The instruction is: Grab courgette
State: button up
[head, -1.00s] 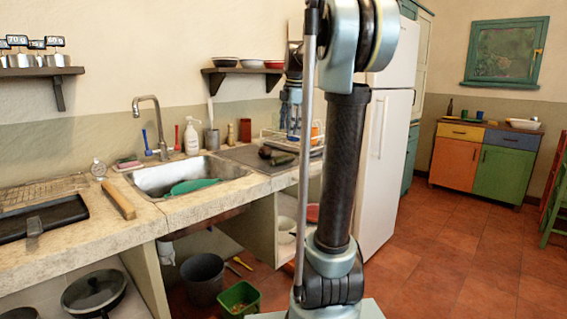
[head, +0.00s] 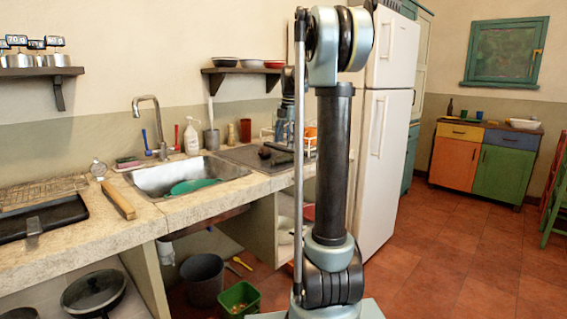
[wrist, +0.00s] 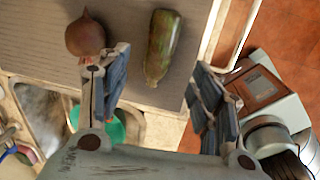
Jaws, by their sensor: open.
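The courgette (wrist: 163,44) is a mottled green, elongated vegetable lying on a grey ribbed board. In the wrist view it lies between the two fingers of my gripper (wrist: 160,68), just beyond the fingertips. My gripper is open and empty, with one finger to the left of the courgette and one to the right.
A round brown vegetable (wrist: 86,37) lies left of the courgette, close to the left finger. The grey board (wrist: 125,65) ends at the counter's edge, right of the courgette. The sink (head: 152,181) with a green item (head: 192,187) is left of the board.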

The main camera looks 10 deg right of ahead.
aim_at(282, 159)
jog(key=shift+w+a+f, duration=0.1)
jog(key=shift+w+f, duration=0.1)
jog(key=shift+f, duration=1.05)
jog(key=shift+w+a+f, duration=0.1)
jog(key=shift+w+f, duration=0.1)
jog(key=shift+f, duration=1.1)
jog(key=shift+w+a+f, duration=0.1)
jog(key=shift+w+f, duration=0.1)
jog(key=shift+f, duration=1.05)
jog(key=c, duration=1.2)
